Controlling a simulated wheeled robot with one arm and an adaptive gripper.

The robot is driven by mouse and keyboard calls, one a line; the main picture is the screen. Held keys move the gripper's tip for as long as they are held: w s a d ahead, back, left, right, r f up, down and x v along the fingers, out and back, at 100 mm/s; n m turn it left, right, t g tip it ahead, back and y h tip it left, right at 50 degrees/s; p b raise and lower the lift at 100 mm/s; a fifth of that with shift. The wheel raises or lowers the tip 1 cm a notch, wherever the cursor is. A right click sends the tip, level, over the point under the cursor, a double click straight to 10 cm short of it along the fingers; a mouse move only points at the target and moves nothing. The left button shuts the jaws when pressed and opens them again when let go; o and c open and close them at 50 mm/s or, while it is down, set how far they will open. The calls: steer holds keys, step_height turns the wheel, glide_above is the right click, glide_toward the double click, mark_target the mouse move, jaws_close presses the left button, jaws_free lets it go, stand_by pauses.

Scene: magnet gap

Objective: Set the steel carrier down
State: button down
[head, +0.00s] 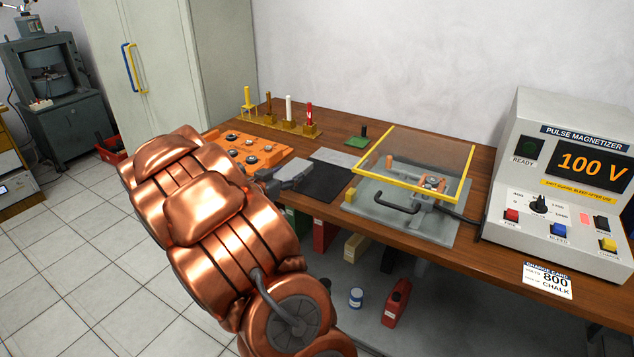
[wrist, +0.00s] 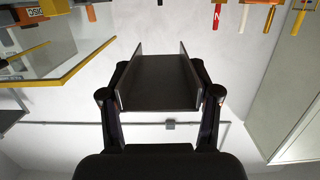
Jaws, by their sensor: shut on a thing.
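The steel carrier (wrist: 158,82) is a grey channel with two upright side walls. In the wrist view it lies between the two fingers of my gripper (wrist: 160,97), which is shut on it. In the head view the carrier (head: 294,169) shows as a small grey block at the end of my arm. It is near the left edge of a dark mat (head: 322,184), beside an orange block. My copper-coloured arm hides part of the gripper, and I cannot tell whether the carrier touches the bench.
An orange block with several round sockets (head: 246,151) stands left of the carrier. A fixture (head: 402,219) with a yellow-framed clear guard (head: 419,157) stands right, before the pulse magnetizer (head: 557,185). Several coloured posts stand behind. The dark mat looks largely clear.

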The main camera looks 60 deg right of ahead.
mark_target(315, 181)
steer(key=d+f, duration=0.1)
steer(key=d, duration=0.2)
steer(key=d+f, duration=0.2)
steer(key=d, duration=0.2)
steer(key=d+f, duration=0.2)
steer(key=d, duration=0.1)
steer(key=shift+w+d+f, duration=0.15)
steer(key=shift+d+f, duration=0.05)
steer(key=shift+d, duration=0.2)
steer(key=shift+d+f+p, duration=0.3)
steer(key=shift+d+f, duration=0.55)
steer(key=shift+d, duration=0.3)
steer(key=shift+d+f, duration=0.3)
steer(key=shift+f, duration=0.05)
steer(key=shift+f, duration=0.2)
steer(key=shift+c, duration=1.2)
jaws_free()
